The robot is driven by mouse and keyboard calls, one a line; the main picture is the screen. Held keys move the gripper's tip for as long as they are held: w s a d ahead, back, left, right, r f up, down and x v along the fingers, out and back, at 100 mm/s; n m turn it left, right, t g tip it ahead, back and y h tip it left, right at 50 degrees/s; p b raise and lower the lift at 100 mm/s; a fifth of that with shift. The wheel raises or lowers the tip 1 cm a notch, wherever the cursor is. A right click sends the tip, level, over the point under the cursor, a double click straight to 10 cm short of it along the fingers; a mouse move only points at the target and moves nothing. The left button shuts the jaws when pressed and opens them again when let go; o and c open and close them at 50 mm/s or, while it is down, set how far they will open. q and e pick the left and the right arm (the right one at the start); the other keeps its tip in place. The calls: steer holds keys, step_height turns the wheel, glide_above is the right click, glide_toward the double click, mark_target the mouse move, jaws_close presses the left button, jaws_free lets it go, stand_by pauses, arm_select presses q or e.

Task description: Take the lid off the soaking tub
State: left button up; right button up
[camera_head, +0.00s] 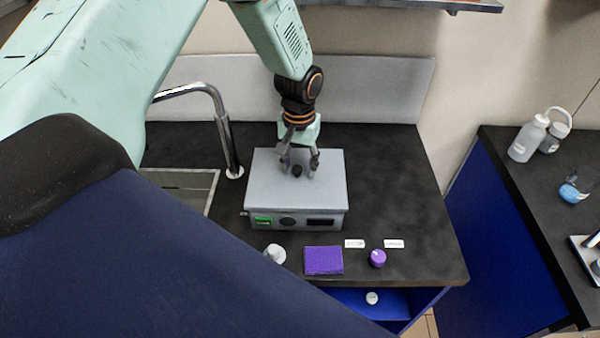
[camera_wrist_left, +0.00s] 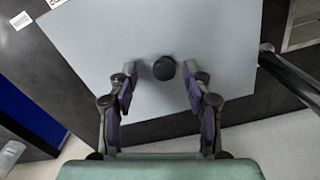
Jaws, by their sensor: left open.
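The soaking tub (camera_head: 287,222) is a grey box with a green display and a dark panel on its front, standing on the dark counter. Its flat grey lid (camera_head: 318,189) is on top, with a round black knob (camera_head: 297,171) near the middle of the lid. My left gripper (camera_head: 299,165) is open above the lid, with its fingers on either side of the knob. In the left wrist view the knob (camera_wrist_left: 164,68) sits between the open fingertips (camera_wrist_left: 160,85), apart from both. The lid (camera_wrist_left: 100,50) fills most of that view. My right gripper is not in view.
A chrome faucet (camera_head: 226,130) and sink (camera_head: 185,182) are left of the tub. In front lie a purple pad (camera_head: 323,260), a purple-capped item (camera_head: 377,258), a white item (camera_head: 275,253) and two labels. Bottles (camera_head: 528,138) stand on the right counter. The counter right of the tub is clear.

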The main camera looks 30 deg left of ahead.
arm_select(q)
steer(key=shift+a+f, duration=0.15)
steer(key=shift+f, duration=0.2)
steer(key=shift+s+a+f, duration=0.1)
steer(key=shift+a+f, duration=0.05)
steer(key=shift+a, duration=0.15)
steer(key=shift+d, duration=0.4)
steer(key=c, duration=0.5)
steer(key=shift+a, duration=0.3)
steer(key=c, duration=0.4)
jaws_close()
steer(key=shift+d, duration=0.15)
